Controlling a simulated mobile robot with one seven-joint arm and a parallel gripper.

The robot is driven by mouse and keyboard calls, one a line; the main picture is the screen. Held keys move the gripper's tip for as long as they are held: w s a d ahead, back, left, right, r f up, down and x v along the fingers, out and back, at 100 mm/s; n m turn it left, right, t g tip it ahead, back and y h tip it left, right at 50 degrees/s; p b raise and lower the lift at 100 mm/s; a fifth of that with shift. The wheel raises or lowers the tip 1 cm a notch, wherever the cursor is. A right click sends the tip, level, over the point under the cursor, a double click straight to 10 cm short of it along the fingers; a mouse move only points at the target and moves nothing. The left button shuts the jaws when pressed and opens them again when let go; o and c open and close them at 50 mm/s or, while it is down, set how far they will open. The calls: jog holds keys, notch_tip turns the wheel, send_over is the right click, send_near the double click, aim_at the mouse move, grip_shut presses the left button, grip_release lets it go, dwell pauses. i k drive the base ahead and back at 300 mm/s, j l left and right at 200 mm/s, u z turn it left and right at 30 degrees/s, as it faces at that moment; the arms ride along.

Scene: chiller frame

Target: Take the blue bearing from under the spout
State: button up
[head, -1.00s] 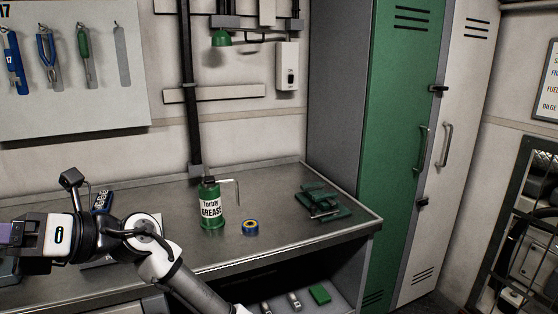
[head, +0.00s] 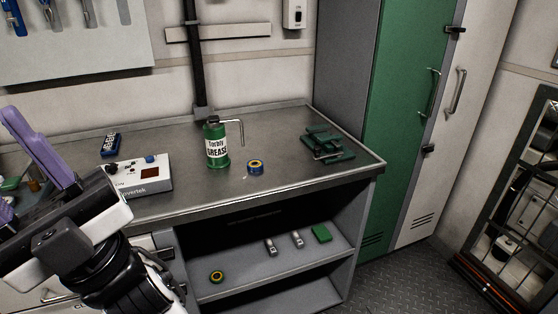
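The blue bearing (head: 256,167), a short ring with a blue outside and a yellowish inner ring, lies flat on the metal bench. The green grease can (head: 216,145) stands upright to its left. The can's thin bent spout (head: 241,130) reaches right, and its tip points down just left of and behind the bearing; I cannot tell if it is directly above. My gripper (head: 10,165), with purple fingers, is at the left edge, well left of the bearing. Its fingers are apart, and I see nothing held; part of it is cut off.
A white instrument box (head: 137,178) and a blue handheld device (head: 110,144) are on the bench's left. A green vise-like tool (head: 328,145) is at the right. Another ring (head: 217,277) lies on the lower shelf. The bench in front of the bearing is clear.

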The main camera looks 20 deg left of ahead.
aim_at(253, 166)
jog(key=j+z, duration=0.15)
jog(key=z, duration=0.9)
jog(key=k+j, duration=0.1)
jog(key=j, duration=1.85)
jog(key=k, duration=0.05)
